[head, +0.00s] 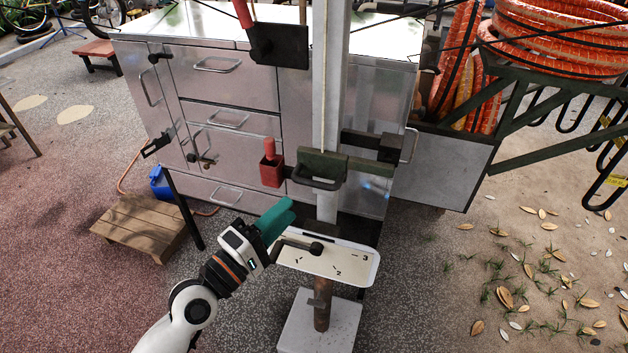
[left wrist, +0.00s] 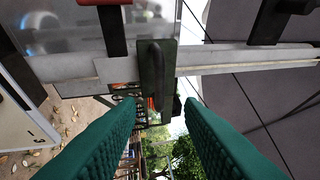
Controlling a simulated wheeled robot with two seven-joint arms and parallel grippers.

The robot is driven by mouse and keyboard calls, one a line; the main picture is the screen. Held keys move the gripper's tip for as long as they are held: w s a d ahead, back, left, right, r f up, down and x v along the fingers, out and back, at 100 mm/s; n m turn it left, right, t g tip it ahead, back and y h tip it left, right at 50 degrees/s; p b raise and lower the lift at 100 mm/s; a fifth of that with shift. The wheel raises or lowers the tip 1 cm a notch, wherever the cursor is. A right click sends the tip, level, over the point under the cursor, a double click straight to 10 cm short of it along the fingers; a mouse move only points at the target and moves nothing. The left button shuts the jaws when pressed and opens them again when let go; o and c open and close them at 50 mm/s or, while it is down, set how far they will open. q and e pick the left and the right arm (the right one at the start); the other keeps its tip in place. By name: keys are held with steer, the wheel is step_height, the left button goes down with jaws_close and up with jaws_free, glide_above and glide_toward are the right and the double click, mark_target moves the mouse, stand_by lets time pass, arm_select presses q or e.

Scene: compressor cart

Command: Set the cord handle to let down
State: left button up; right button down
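A thin cord (head: 326,75) runs down a pale upright post (head: 328,105) to a dark green block with a black loop handle (head: 318,183). Below it, a white plate (head: 345,268) marked 1, 2 and 3 carries a lever with a black knob (head: 316,248). I cannot tell for certain which one is the cord handle. My left gripper (head: 280,214) has teal fingers and is just left of the post, below the loop handle and near the lever. In the left wrist view its fingers (left wrist: 160,112) are apart and empty, with the loop handle (left wrist: 154,75) beyond them. My right gripper is not in view.
A red box with a red lever (head: 271,168) sits left of the block. Another red-handled lever (head: 243,14) is higher up. A metal cabinet (head: 225,90) stands behind the post. A wooden step (head: 140,228) is at left, and orange hoses (head: 545,40) are at right.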

mark_target(312, 186)
arm_select(q)
steer(key=p+x, duration=0.1)
steer(key=x, duration=0.8)
steer(key=shift+w, duration=0.15)
steer(key=shift+c, duration=0.5)
jaws_close()
